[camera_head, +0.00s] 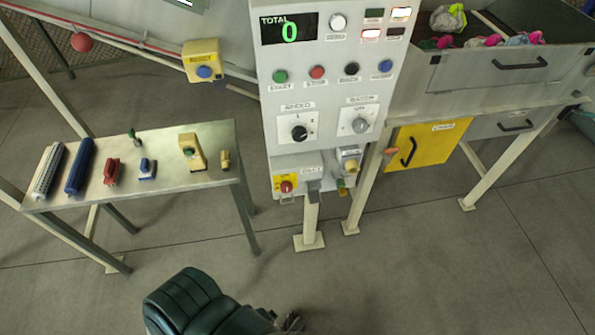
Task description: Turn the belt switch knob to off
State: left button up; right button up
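A grey control panel (337,85) stands upright in the middle of the head view. Two rotary knobs sit on white plates on its lower half. The left one is a black knob (299,133); the right one is a grey knob (360,125).
A display (289,29) reads TOTAL 0 above a row of coloured buttons. A metal table (215,150) with tools stands left. A bin with colourful items (490,70) and a yellow panel (428,145) are right.

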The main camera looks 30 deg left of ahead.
aim_at(286, 187)
jog(key=u, duration=1.25)
